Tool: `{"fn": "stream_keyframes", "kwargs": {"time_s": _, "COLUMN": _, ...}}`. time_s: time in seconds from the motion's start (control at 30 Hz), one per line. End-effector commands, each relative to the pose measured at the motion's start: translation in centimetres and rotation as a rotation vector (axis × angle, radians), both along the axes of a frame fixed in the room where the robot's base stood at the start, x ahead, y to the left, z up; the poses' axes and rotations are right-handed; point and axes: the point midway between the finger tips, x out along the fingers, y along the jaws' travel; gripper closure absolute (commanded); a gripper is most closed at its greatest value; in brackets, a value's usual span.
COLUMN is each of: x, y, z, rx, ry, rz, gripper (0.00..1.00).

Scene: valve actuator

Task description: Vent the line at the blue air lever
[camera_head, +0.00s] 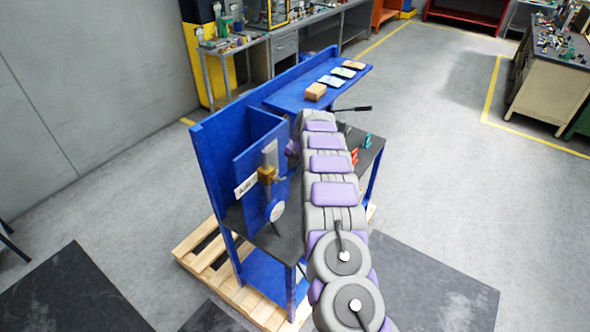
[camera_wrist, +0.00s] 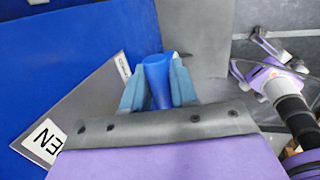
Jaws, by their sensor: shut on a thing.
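The blue air lever (camera_wrist: 156,72) shows in the wrist view, its rounded blue end between my fingers. My gripper (camera_wrist: 158,88) is shut on it, with one blue-grey finger on each side. The lever's far part and pivot are hidden. A grey plate with a white label (camera_wrist: 46,141) ending in "EN" lies left of the gripper. In the head view my grey and purple arm hides the gripper and the lever. A brass valve body (camera_head: 267,175) sits on the blue panel, beside a white label (camera_head: 245,187) that seems to read "AIR".
The blue bench (camera_head: 263,272) stands on a wooden pallet (camera_head: 206,253). A round gauge (camera_head: 277,211) sits below the brass valve. A blue shelf (camera_head: 290,96) holds a brown box (camera_head: 315,91) and several cards. A dark handle (camera_head: 352,108) sticks out right.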

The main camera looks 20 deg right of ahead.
Motion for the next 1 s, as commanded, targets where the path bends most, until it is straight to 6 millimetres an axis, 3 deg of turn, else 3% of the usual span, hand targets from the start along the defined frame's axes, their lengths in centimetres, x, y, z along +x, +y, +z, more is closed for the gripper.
{"fn": "stream_keyframes", "kwargs": {"time_s": 0.2, "x": 0.1, "y": -0.1, "z": 0.0, "rx": -0.002, "ry": -0.005, "rz": -0.003, "gripper": 1.0}}
{"fn": "stream_keyframes", "kwargs": {"time_s": 0.23, "x": 0.1, "y": -0.1, "z": 0.0, "rx": -0.002, "ry": -0.004, "rz": -0.003, "gripper": 0.7}}
{"fn": "stream_keyframes", "kwargs": {"time_s": 0.4, "x": -0.1, "y": -0.1, "z": 0.0, "rx": -0.001, "ry": -0.002, "rz": -0.001, "gripper": 0.54}}
{"fn": "stream_keyframes", "kwargs": {"time_s": 0.77, "x": -0.4, "y": -0.1, "z": 0.8, "rx": 0.0, "ry": -0.003, "rz": -0.001, "gripper": 0.54}}
{"fn": "stream_keyframes", "kwargs": {"time_s": 1.0, "x": -1.3, "y": -0.6, "z": 4.5, "rx": 0.0, "ry": -0.006, "rz": 0.0, "gripper": 0.54}}
